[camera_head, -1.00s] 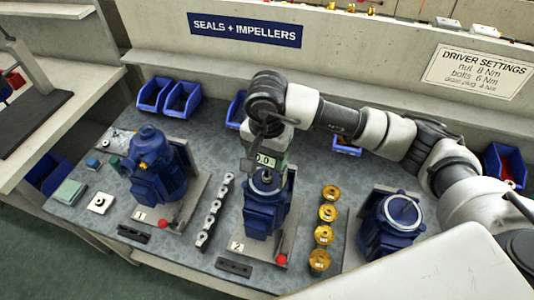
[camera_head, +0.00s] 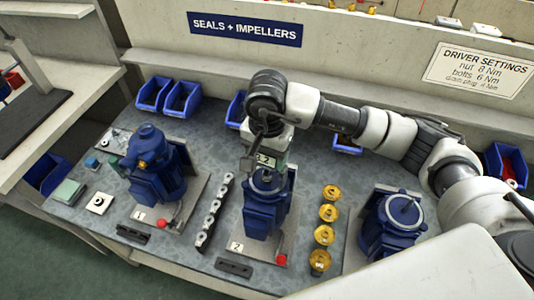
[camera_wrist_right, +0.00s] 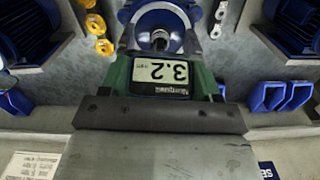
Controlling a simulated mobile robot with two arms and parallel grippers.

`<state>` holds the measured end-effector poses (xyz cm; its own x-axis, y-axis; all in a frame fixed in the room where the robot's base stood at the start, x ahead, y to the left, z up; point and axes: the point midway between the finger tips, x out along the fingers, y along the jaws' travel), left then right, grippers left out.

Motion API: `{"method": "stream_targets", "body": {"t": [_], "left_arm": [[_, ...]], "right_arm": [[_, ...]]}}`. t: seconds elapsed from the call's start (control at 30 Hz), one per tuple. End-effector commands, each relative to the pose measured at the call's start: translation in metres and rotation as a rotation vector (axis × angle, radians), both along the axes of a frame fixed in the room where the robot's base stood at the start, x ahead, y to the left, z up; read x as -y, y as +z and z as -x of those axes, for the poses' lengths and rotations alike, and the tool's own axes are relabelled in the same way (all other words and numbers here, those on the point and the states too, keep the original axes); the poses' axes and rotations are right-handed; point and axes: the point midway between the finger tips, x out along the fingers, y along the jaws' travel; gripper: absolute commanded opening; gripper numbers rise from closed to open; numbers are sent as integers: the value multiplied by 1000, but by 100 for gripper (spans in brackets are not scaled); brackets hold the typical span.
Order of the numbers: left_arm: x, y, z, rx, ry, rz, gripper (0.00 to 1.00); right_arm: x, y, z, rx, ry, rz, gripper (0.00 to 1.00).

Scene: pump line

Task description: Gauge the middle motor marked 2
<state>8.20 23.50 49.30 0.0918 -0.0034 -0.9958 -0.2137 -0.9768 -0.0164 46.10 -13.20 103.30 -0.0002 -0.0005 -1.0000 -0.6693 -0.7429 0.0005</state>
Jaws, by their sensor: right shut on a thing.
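The middle motor (camera_head: 264,218), blue, stands on a plate with a white tag 2 (camera_head: 236,246). My right gripper (camera_head: 262,146) is above it, shut on a green gauge (camera_head: 279,161) with a lit display. In the right wrist view the gauge (camera_wrist_right: 119,76) is held in front of the jaws (camera_wrist_right: 160,113), and its display seems to read 3.2. The gauge's front end is at the shaft in the middle of the motor's round top (camera_wrist_right: 150,20); exact contact is hard to tell. My left gripper is out of view.
Motor 1 (camera_head: 150,170) stands to the left and another blue motor (camera_head: 388,225) to the right. A row of grey parts (camera_head: 211,212) and a row of brass impellers (camera_head: 328,213) flank the middle motor. Blue bins (camera_head: 183,99) line the back.

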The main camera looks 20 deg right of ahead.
Motion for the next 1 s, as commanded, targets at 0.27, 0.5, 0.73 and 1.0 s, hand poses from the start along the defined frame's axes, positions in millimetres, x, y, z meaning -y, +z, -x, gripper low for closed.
{"method": "stream_targets", "body": {"t": [0.27, 0.5, 0.73, 1.0], "left_arm": [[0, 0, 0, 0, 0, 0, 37], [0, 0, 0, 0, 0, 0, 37], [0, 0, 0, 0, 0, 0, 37], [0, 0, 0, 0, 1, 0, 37]], "right_arm": [[0, 0, 0, 0, 0, 0, 66], [0, 0, 0, 0, 0, 0, 92], [0, -1, 0, -1, 0, 1, 100], [0, 0, 0, -1, 0, 1, 100]]}}
